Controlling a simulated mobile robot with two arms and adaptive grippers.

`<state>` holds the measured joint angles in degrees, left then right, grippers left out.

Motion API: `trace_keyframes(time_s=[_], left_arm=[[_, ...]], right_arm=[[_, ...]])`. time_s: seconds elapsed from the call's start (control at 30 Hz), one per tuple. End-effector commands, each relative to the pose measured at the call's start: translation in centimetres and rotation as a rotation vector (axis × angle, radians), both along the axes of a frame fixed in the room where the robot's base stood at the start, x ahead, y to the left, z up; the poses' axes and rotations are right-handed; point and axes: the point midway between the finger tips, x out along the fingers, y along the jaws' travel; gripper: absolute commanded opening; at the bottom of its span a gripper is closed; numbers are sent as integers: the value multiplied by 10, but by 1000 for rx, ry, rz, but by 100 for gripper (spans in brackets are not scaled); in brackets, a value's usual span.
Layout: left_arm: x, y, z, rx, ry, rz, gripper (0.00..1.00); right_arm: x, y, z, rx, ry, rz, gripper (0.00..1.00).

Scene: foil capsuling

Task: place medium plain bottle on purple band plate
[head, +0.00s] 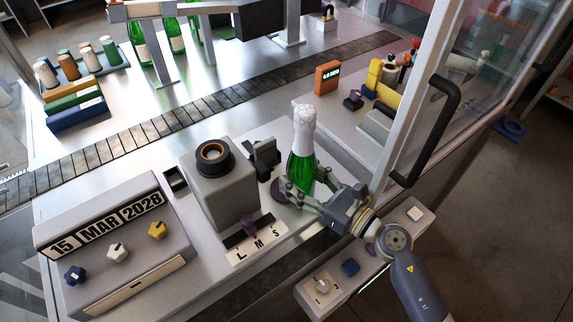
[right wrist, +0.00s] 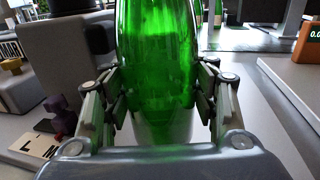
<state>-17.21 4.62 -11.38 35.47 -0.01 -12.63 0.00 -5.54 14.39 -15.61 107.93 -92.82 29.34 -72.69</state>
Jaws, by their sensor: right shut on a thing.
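A green bottle (head: 301,165) with a white foil top (head: 304,115) stands about upright to the right of the grey machine block. My right gripper (head: 303,193) is shut around its lower body; the fingers show on both sides of the green glass (right wrist: 158,65) in the right wrist view. My left gripper is not in view.
The grey block with a round top opening (head: 212,160) stands close left of the bottle, with an L M S scale (head: 257,243) in front. A date panel (head: 107,222) is at left. A glass door with a black handle (head: 432,130) is at right. A conveyor (head: 180,118) runs behind.

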Motion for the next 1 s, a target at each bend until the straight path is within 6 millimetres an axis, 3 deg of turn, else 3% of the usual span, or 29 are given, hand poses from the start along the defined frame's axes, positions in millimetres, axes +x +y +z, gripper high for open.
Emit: trace_keyframes(time_s=[0.37,0.43,0.83,0.87,0.93,1.0], left_arm=[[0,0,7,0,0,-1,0],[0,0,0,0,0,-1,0],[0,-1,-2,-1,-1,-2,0],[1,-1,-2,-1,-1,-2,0],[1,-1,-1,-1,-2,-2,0],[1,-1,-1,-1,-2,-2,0]], right_arm=[[32,35,5,5,-6,0,0],[31,34,-3,5,-5,-2,0],[31,33,-5,4,-5,-1,0],[30,33,-9,0,0,0,57],[30,33,-8,0,0,0,72],[30,33,-8,0,0,0,74]])
